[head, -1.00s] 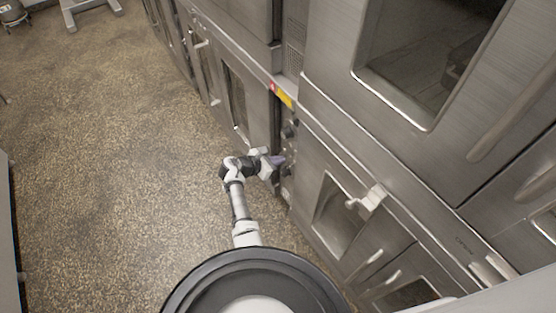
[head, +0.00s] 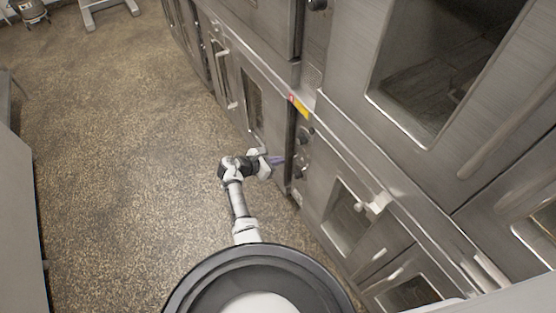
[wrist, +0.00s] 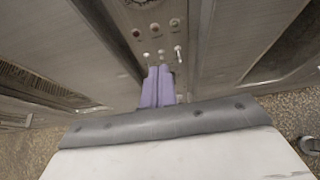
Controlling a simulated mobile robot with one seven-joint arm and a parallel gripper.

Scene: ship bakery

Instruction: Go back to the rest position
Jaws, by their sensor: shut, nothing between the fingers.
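My gripper (head: 279,160) is at the end of my outstretched arm, in front of the oven's control panel (head: 303,150). In the wrist view its two purple fingers (wrist: 158,86) lie side by side, closed together with nothing between them. The fingers point at the panel, which carries several knobs and small buttons (wrist: 155,31). In the head view a small gap seems to show between the fingertips and the panel; the exact distance is hard to tell.
Steel ovens with handles and glass doors (head: 347,220) line the right side. A grey cabinet or counter (head: 20,225) stands at the left edge. The speckled floor (head: 120,140) between them is clear. A wheeled stand (head: 103,8) is at the far back.

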